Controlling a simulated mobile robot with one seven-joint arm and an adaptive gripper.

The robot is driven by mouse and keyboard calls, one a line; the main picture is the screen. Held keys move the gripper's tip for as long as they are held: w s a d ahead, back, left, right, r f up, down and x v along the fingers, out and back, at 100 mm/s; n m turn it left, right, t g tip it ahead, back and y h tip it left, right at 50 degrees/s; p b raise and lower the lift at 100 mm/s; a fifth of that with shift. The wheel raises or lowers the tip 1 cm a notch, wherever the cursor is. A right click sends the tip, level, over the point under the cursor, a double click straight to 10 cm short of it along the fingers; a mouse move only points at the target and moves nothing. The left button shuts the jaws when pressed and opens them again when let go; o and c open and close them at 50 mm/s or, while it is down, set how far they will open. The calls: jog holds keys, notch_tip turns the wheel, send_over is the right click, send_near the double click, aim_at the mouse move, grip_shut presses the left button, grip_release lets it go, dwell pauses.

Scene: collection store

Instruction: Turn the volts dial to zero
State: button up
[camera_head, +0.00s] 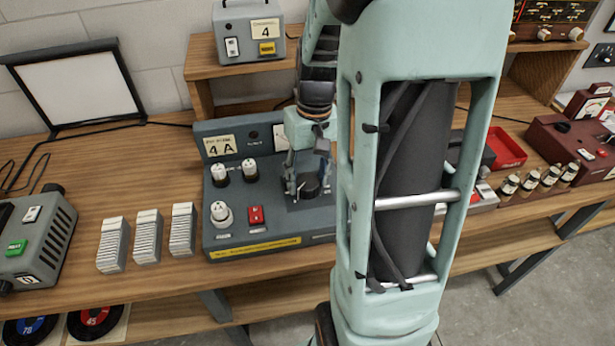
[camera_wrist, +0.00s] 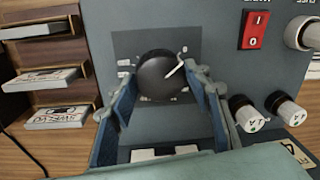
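The dark round dial (camera_head: 308,187) sits on the sloping panel of the grey-blue unit (camera_head: 237,238) marked 4A. In the wrist view the dial (camera_wrist: 152,78) has a white pointer line directed to the upper right, towards a small mark that looks like a 0. Other marks around it are too small to read. My gripper (camera_head: 306,172) is down at the panel. In the wrist view my gripper (camera_wrist: 162,80) has one finger on each side of the dial, with a gap seemingly left at the left finger. Contact on the right is unclear.
A red rocker switch (camera_wrist: 256,29) and white-capped knobs (camera_wrist: 289,110) stand beside the dial. Stacks of grey slides (camera_head: 148,237) lie left of the unit. A grey box marked 4 (camera_head: 248,38) is on the shelf behind. A red tray (camera_head: 508,150) lies to the right.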

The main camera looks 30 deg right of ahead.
aim_at(311, 179)
jog(key=shift+o, duration=1.3)
jog(key=shift+r, duration=0.1)
notch_tip(311, 179, up, 12)
jog(key=shift+d, duration=0.4)
